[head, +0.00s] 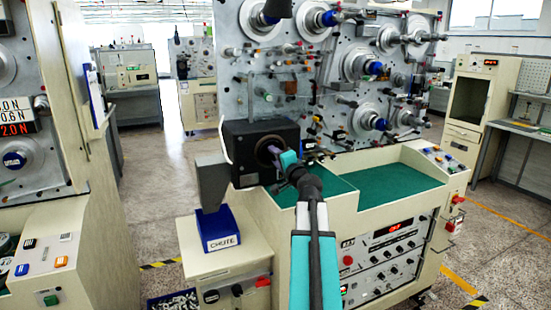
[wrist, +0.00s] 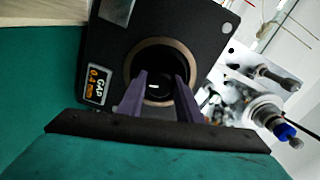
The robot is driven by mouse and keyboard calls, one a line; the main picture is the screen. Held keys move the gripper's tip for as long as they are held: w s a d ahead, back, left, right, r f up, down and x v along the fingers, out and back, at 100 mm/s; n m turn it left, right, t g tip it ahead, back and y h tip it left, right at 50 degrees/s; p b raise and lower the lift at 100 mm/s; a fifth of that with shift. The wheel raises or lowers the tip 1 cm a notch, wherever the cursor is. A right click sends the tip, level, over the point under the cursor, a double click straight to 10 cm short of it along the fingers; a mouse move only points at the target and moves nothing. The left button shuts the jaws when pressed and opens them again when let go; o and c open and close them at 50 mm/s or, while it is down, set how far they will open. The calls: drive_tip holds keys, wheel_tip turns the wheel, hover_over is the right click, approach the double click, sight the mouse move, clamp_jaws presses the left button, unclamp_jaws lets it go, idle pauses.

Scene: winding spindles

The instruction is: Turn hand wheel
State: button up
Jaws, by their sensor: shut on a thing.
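The hand wheel seems to be the dark round part (wrist: 154,82) inside a brownish ring on a black plate (wrist: 112,45). A label reading GAP 0.4 is beside the ring. In the head view the black housing (head: 243,139) stands at the left front of the machine. My gripper (head: 273,152) reaches into its round opening from the right. In the wrist view the two purple-grey fingers of my gripper (wrist: 159,88) stand apart, one on each side of the dark part, and are shut on it. The finger contact is too dark to see clearly.
A grey chute (head: 212,182) hangs left of the housing above a blue bin (head: 217,228) marked CHUTE. Green mats (head: 395,184) lie on the machine's ledge. Spools and guides crowd the upright panel (head: 233,62). Another machine (head: 45,205) stands at the left, with open floor between.

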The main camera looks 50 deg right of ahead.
drive_tip(key=m+p, duration=0.3)
drive_tip(key=m, duration=0.5)
drive_tip(key=shift+r+m, duration=0.1)
drive_tip(key=shift+m, duration=0.3)
idle(0.3)
drive_tip(key=o, duration=1)
drive_tip(key=shift+o, duration=0.2)
drive_tip(key=shift+s, duration=0.1)
drive_tip(key=b+v, duration=0.3)
drive_tip(key=v, duration=0.5)
drive_tip(key=shift+s+b, duration=0.25)
drive_tip(key=shift+b, duration=0.05)
drive_tip(key=shift+a, duration=0.15)
